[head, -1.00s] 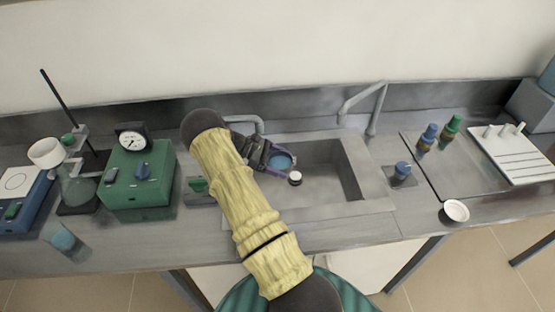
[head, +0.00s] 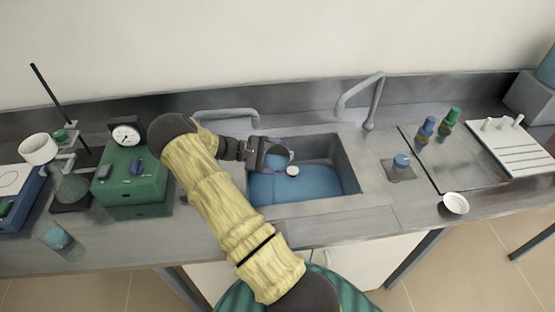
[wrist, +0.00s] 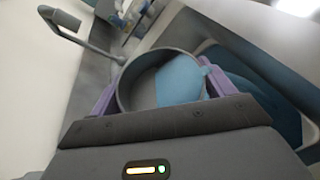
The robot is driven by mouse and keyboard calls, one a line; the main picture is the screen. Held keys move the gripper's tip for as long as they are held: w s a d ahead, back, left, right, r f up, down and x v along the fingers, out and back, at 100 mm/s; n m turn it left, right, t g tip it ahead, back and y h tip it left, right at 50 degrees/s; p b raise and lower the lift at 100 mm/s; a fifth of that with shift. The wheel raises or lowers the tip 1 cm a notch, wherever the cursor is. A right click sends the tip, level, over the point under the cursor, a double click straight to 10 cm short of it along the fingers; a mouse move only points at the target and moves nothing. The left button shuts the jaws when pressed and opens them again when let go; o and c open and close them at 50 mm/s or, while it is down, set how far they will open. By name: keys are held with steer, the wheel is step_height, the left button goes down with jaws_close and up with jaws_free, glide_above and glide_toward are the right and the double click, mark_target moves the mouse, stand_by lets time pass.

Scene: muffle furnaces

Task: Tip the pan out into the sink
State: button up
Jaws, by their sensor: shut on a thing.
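My gripper (head: 266,156) is shut on a round grey pan (wrist: 135,85) over the left part of the sink (head: 356,176). In the wrist view, the purple fingers (wrist: 163,92) grip the pan on both sides. The pan is strongly tilted, and blue liquid (wrist: 180,80) lies against its lower right side and reaches over the rim. Blue liquid (head: 315,184) also covers the sink floor. In the head view, my gripper hides part of the pan.
A grey tap (head: 370,100) stands behind the sink. A small white-topped thing (head: 292,170) shows within the sink. A green box with a gauge (head: 130,180) stands left.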

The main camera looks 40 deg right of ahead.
steer(key=m+h+b, duration=0.1)
steer(key=m+b, duration=0.2)
steer(key=shift+f+t+h, duration=0.2)
steer(key=shift+t+h, duration=0.1)
steer(key=shift+h, duration=0.1)
steer(key=shift+a+f+m+h+b, duration=0.1)
steer(key=shift+m+h+b, duration=0.6)
steer(key=shift+m+b, duration=1.05)
steer(key=shift+s+m+h+b, duration=0.1)
steer(key=shift+m+h+b, duration=0.6)
steer(key=shift+m+b, duration=1.15)
steer(key=shift+f+m+b, duration=0.1)
steer(key=shift+m+b, duration=0.2)
steer(key=shift+b, duration=1.35)
steer(key=shift+m+g+h+b, duration=0.5)
steer(key=shift+m+b, duration=0.3)
steer(key=shift+b, duration=0.15)
steer(key=shift+m+b, duration=0.4)
steer(key=shift+r+n+p, duration=0.25)
steer(key=shift+n+p, duration=0.05)
steer(key=shift+p, duration=0.25)
steer(key=shift+r+n+y+p, duration=0.15)
steer(key=shift+n+y+p, duration=0.15)
steer(key=shift+n+p, duration=1.1)
